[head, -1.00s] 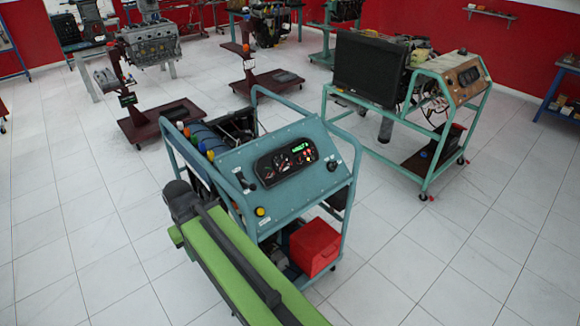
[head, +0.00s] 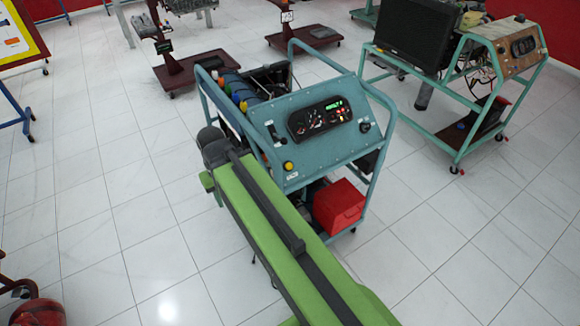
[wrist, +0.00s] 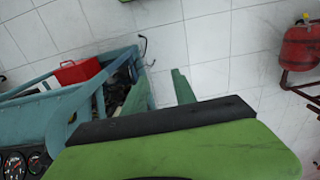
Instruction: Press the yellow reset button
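The yellow reset button (head: 288,166) is a small round knob at the lower left of the sloping blue control panel on the engine trainer (head: 310,165). My green arm reaches up from the bottom in the head view, its dark end left of the panel and apart from the button. In the wrist view my gripper (wrist: 160,75) shows two green fingers with a gap between them, empty over the floor. In the wrist view, gauges and part of the trainer's frame show at the left; the yellow button is not visible there.
A red box (head: 338,206) sits low on the trainer. A green-framed trainer (head: 480,110) stands at the right. A red cylinder (wrist: 300,48) is on the floor in the wrist view. White floor is clear left of my arm.

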